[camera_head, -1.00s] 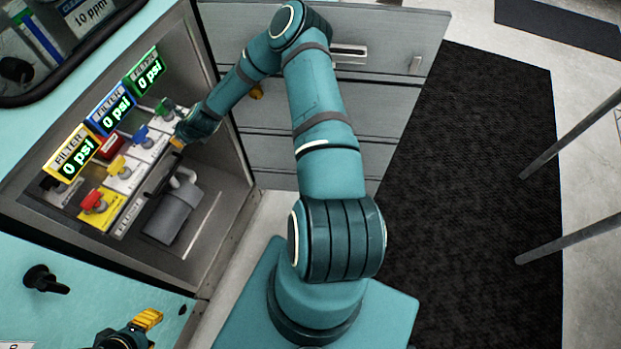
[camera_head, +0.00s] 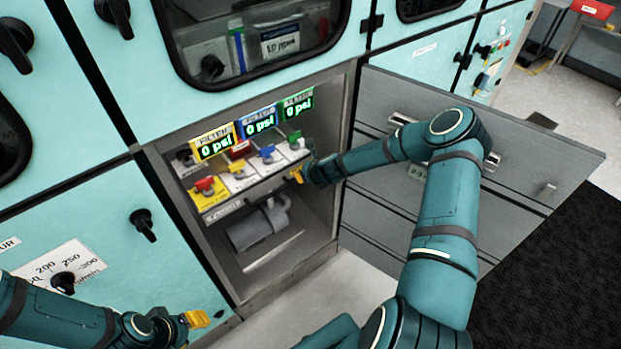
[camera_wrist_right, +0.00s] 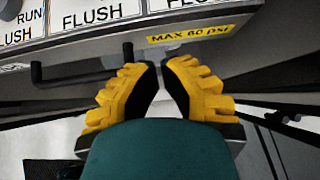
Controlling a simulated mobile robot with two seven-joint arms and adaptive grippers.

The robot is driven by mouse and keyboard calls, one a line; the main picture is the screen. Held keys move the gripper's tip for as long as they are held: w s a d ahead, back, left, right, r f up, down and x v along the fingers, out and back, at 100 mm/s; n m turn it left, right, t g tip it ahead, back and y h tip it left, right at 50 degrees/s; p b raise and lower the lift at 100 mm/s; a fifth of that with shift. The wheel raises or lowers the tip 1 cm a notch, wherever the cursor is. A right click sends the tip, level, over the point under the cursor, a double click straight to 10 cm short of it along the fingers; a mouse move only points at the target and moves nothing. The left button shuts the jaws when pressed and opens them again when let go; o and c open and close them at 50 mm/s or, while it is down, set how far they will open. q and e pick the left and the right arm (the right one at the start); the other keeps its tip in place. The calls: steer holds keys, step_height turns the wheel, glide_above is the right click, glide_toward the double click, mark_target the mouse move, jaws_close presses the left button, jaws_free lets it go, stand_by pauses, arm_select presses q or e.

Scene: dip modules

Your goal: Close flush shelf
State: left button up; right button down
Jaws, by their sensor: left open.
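The flush shelf (camera_head: 233,203) sits inside the open grey bay, with red, yellow, blue and green valves on its sloped face. Its front strip and dark handle (camera_wrist_right: 80,78) also show in the right wrist view, beside a yellow "MAX 60 psi" label (camera_wrist_right: 191,34). My right gripper (camera_head: 297,174) is at the shelf's right front end; contact cannot be told. In the right wrist view my right gripper (camera_wrist_right: 160,66) has its yellow fingertips close together, with a narrow gap and nothing seen between them. My left gripper (camera_head: 205,318) is open and empty at lower left, away from the shelf.
Three psi displays (camera_head: 260,122) stand above the valves. A grey cylinder (camera_head: 258,229) lies under the shelf. A grey panel with handles (camera_head: 470,160) stands to the right, behind my right arm. Black knobs (camera_head: 143,224) stick out of the teal panels at left.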

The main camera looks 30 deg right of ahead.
steer(key=p+v, duration=0.2)
steer(key=v, duration=0.8)
steer(key=s+a+f+n+g+y, duration=0.2)
steer(key=s+a+n, duration=0.2)
steer(key=a+n, duration=0.5)
steer(key=s+a+f+n+g+y, duration=0.15)
steer(key=s+a+n, duration=0.25)
steer(key=a+n, duration=0.55)
steer(key=s+a+n+g, duration=0.4)
steer(key=s+a+n, duration=0.5)
steer(key=s+n, duration=0.3)
steer(key=n, duration=0.2)
steer(key=shift+s+f+n, duration=0.2)
steer(key=shift+s+n, duration=0.1)
steer(key=shift+n, duration=0.05)
steer(key=shift+h, duration=0.25)
